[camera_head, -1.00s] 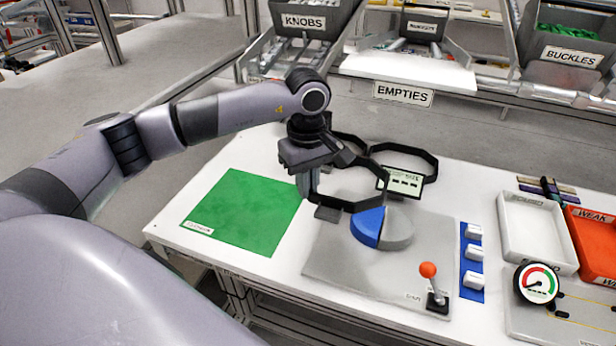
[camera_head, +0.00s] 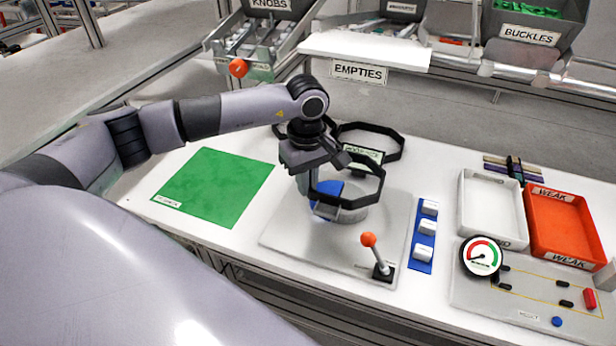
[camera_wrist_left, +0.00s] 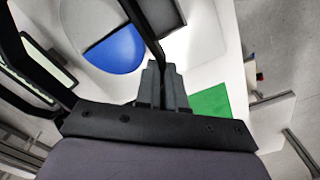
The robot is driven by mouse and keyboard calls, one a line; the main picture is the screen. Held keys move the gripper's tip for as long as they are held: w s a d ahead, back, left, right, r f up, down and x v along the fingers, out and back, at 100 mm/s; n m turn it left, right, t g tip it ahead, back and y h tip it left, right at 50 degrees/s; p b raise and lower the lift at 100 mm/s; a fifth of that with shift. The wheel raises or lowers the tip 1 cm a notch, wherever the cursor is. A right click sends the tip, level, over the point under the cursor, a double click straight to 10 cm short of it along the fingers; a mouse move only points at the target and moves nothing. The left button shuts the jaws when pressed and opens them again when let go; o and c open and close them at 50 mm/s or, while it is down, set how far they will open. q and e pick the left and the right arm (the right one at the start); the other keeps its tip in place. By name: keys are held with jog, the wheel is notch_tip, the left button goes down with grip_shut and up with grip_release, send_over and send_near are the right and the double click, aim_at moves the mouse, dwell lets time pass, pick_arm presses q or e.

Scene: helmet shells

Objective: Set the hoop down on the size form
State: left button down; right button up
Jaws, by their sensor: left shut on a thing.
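My left gripper (camera_head: 308,190) is shut on the near left side of a black many-sided hoop (camera_head: 381,187). In the head view the hoop lies across the round size form, whose blue part (camera_head: 327,188) shows through it and whose grey part (camera_head: 352,214) shows below its near edge. The form stands on a grey plate (camera_head: 285,238). In the left wrist view the fingers (camera_wrist_left: 163,88) grip the dark hoop bar (camera_wrist_left: 139,25), with the blue part (camera_wrist_left: 118,52) beyond it. I cannot tell whether hoop and form touch. My right gripper is out of view.
Another black hoop (camera_head: 385,131) lies behind, near a pale green display (camera_head: 364,156). An orange-ball lever (camera_head: 368,240) and a blue strip of white switches (camera_head: 424,238) stand right of the form. A white tray (camera_head: 466,222), red tray (camera_head: 536,232) and gauge (camera_head: 481,256) lie farther right. The green mat (camera_head: 213,187) is bare.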

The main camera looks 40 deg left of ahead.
aim_at(308, 219)
pick_arm(q)
jog(key=shift+d+f, duration=0.1)
jog(key=shift+f, duration=0.05)
jog(key=shift+f+b, duration=2)
jog(key=shift+f, duration=1.45)
jog(key=shift+f+b, duration=0.45)
jog(key=shift+f, duration=0.05)
jog(key=c, duration=1.2)
grip_release()
jog(key=shift+r, duration=0.1)
jog(key=shift+o, duration=0.2)
